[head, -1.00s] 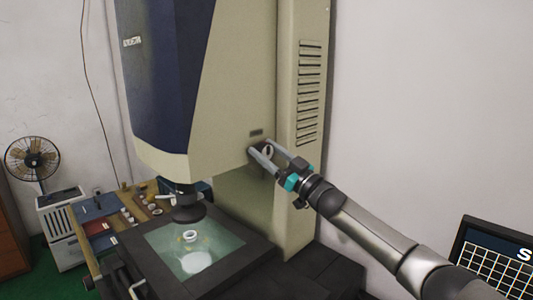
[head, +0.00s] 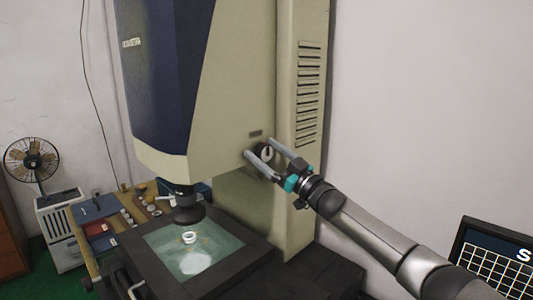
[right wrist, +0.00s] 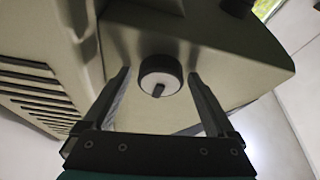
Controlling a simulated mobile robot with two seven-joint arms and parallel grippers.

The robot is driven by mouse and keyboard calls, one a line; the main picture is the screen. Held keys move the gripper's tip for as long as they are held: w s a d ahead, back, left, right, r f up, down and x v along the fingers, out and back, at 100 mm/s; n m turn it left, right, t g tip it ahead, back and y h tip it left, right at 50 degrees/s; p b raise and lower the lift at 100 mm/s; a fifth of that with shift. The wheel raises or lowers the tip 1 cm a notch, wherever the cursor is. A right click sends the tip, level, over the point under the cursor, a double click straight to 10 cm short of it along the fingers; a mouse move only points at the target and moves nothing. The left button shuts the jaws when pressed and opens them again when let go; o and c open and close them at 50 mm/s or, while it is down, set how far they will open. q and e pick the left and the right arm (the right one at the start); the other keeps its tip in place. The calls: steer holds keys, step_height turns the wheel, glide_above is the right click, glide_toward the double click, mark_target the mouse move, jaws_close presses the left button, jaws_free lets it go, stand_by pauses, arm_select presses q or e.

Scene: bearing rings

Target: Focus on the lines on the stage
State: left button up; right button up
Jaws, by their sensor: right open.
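The measuring machine's stage (head: 225,243) is a lit glass plate in a dark frame, under a dark lens (head: 187,207). A white ring (head: 190,239) lies on the glass; lines on the stage are too small to make out. A round dark knob with a pale face (head: 267,153) is on the machine's side. My right gripper (head: 258,147) is open, with its fingers to either side of the knob. In the right wrist view the knob (right wrist: 160,75) is between the open fingers, with gaps on both sides. My left gripper is out of view.
The machine's tall column with vents (head: 309,95) stands behind my right gripper. A bench (head: 110,220) with small parts is at the left, near a fan (head: 31,160). A screen with a grid (head: 495,262) is at the lower right.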

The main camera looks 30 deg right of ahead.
steer(key=v, duration=1.5)
steer(key=shift+b, duration=0.4)
steer(key=shift+s, duration=0.1)
